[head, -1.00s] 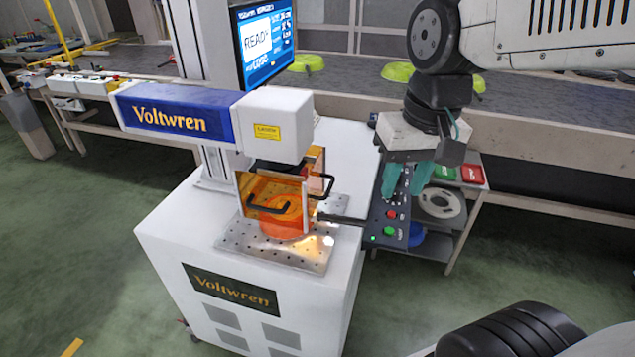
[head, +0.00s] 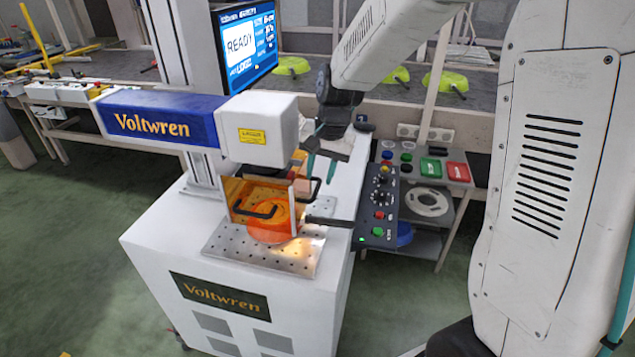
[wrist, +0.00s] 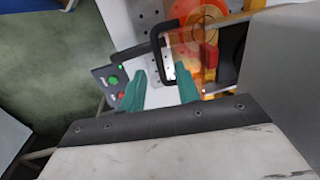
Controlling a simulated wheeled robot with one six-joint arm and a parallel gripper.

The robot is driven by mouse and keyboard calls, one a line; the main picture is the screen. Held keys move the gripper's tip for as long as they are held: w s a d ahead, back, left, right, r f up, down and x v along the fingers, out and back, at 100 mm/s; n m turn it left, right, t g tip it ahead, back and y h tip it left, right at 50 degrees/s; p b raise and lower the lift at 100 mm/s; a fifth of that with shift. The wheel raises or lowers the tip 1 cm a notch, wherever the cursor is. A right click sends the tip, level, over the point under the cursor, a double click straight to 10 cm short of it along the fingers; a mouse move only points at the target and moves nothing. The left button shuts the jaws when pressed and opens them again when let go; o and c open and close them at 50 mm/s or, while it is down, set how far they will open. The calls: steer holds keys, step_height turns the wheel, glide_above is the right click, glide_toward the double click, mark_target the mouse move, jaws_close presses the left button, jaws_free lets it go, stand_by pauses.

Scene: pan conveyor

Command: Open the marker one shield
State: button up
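The marker's shield (head: 237,190) is a box of clear orange panels over the bed, below the blue and white laser head (head: 265,130). It looks closed around a round part (head: 270,228), seen orange through it. One black handle (head: 252,211) is on the front panel and another (head: 314,190) is on the right panel. My gripper (head: 321,172) is open and empty, fingers pointing down, just above and right of the right handle.
A control box (head: 378,205) with buttons and knobs is on an arm right of the bed. The screen (head: 245,45) reads READY. A small shelf (head: 440,235) with coloured trays stands right. The conveyor (head: 480,105) behind carries green pans (head: 445,82). Green floor is clear in front.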

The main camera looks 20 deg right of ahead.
mark_target(316, 189)
steer(key=shift+w+a+f, duration=0.1)
steer(key=shift+a+f, duration=0.05)
steer(key=shift+f, duration=0.75)
steer(key=shift+w+a+f, duration=0.1)
steer(key=shift+f, duration=0.75)
steer(key=shift+c, duration=0.3)
jaws_close()
step_height(316, 189, up, 13)
steer(key=shift+o, duration=0.3)
jaws_free()
steer(key=shift+f, duration=0.1)
